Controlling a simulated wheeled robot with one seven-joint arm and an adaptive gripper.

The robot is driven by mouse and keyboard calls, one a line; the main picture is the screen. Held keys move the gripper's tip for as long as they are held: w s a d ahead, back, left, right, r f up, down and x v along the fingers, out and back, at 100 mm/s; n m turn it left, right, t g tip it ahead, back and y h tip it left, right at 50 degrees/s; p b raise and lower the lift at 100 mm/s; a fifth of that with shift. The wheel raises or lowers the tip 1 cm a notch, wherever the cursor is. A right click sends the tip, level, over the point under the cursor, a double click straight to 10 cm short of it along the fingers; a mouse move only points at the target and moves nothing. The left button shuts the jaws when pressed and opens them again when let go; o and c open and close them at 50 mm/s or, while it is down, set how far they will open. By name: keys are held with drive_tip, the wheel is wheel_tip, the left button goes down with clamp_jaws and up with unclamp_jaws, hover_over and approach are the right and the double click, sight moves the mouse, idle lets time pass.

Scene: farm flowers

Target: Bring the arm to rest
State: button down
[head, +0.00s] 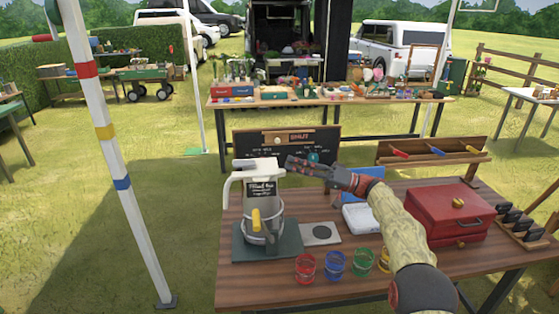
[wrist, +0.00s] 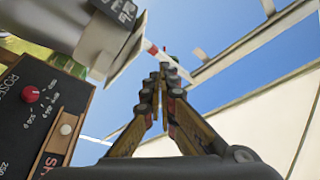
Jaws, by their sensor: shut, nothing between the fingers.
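My gripper (head: 292,163) is raised above the near wooden table (head: 262,287). My arm reaches up from the lower right, and the fingers point left. The fingers are shut and hold nothing. In the wrist view the closed fingers (wrist: 163,75) point up the picture, with blue sky behind them. The fingertips are just right of the white top of a dispenser-like device (head: 260,172) in the head view; I cannot tell if they touch it. A grey bucket with a yellow handle (head: 262,222) stands beneath that device.
A red box (head: 447,216) stands at the table's right. A chalkboard (head: 288,147) stands behind. A striped pole (head: 113,150) rises at left. Open grass lies left of the table.

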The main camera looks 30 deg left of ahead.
drive_tip(key=shift+w+d+f+p, duration=0.15)
drive_tip(key=shift+w+d+f, duration=0.25)
drive_tip(key=shift+w+d, duration=0.2)
drive_tip(key=shift+w+d+f+p, duration=0.15)
drive_tip(key=shift+w+d+f, duration=0.2)
drive_tip(key=shift+w+d, duration=0.2)
